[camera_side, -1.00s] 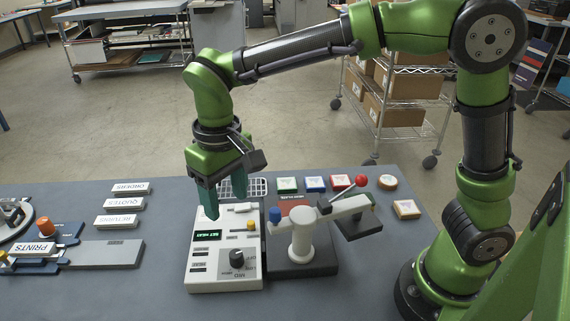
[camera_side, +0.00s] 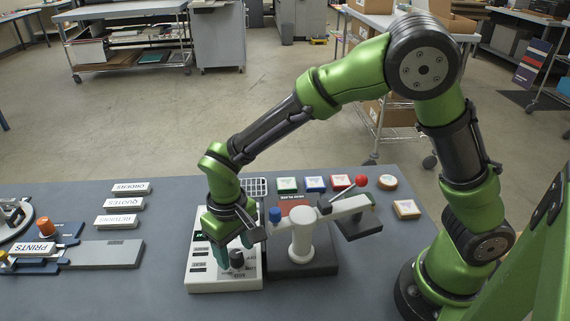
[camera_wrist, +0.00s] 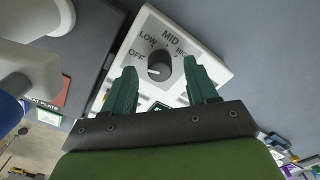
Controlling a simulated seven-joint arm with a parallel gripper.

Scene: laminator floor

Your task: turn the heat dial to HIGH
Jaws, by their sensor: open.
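The heat dial (camera_wrist: 159,66) is a dark round knob on the white control panel (camera_side: 225,285). In the wrist view it is ringed by the words OFF, LOW, MID and a partly covered label on the right. Its setting is hard to read. In the side view the dial (camera_side: 238,262) shows beside a finger. My gripper (camera_wrist: 159,74) is open, with one green finger on each side of the dial. The fingertips look close to it, but I cannot tell whether they touch.
A white post with a lever arm (camera_side: 301,238) and a blue knob (camera_side: 275,214) stands just right of the panel. Coloured blocks lie behind it. A grey plate (camera_side: 105,254) and label blocks lie to the left. The front of the table is clear.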

